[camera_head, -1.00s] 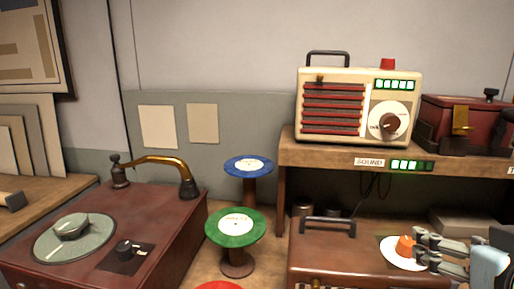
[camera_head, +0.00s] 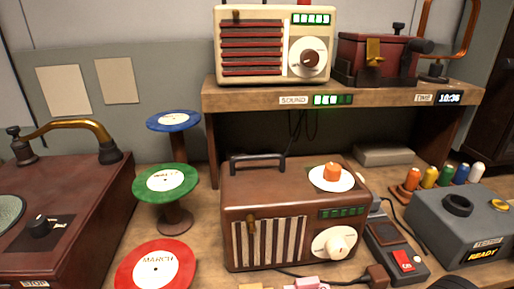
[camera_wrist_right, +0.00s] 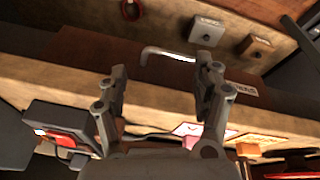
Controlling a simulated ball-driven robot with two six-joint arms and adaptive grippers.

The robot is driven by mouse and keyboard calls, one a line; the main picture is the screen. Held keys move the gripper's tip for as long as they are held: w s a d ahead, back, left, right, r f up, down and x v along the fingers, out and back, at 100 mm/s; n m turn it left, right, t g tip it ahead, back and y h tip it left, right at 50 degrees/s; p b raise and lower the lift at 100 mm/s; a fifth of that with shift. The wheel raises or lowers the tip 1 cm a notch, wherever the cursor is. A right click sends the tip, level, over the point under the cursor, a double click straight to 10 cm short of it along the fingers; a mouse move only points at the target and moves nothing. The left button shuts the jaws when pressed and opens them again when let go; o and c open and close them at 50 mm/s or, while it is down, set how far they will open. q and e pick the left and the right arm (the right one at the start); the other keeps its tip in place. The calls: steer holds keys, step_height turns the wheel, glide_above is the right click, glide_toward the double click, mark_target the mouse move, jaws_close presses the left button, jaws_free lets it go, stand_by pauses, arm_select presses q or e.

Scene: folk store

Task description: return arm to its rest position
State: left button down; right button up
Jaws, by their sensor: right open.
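My right gripper (camera_wrist_right: 162,72) shows only in the right wrist view. Its two fingers are spread apart with nothing between them. Beyond the fingertips are the wooden bench edge and a bent pale handle (camera_wrist_right: 167,54); I cannot tell its distance from the fingers. Neither gripper shows in the head view now. The brown radio (camera_head: 265,205) stands on the bench with an orange knob (camera_head: 332,171) on a white disc on its top. No arm is over it.
A cream radio (camera_head: 232,75) and a dark red box (camera_head: 352,62) stand on the shelf (camera_head: 240,97). Blue (camera_head: 173,121), green (camera_head: 166,183) and red (camera_head: 157,268) record stands are left of the brown radio. A grey device (camera_head: 455,232) and colored pegs are at right.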

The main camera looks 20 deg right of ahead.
steer(key=s+d+f+g+b, duration=0.1)
steer(key=s+f+b, duration=0.25)
steer(key=f, duration=1.05)
steer(key=s+d+f+b, duration=0.1)
steer(key=s+f+b, duration=0.3)
steer(key=f, duration=0.9)
steer(key=s+f+g+b, duration=0.1)
steer(key=s+f+b, duration=0.2)
steer(key=s+f, duration=1)
steer(key=shift+s+d+f, duration=0.15)
steer(key=shift+s, duration=0.65)
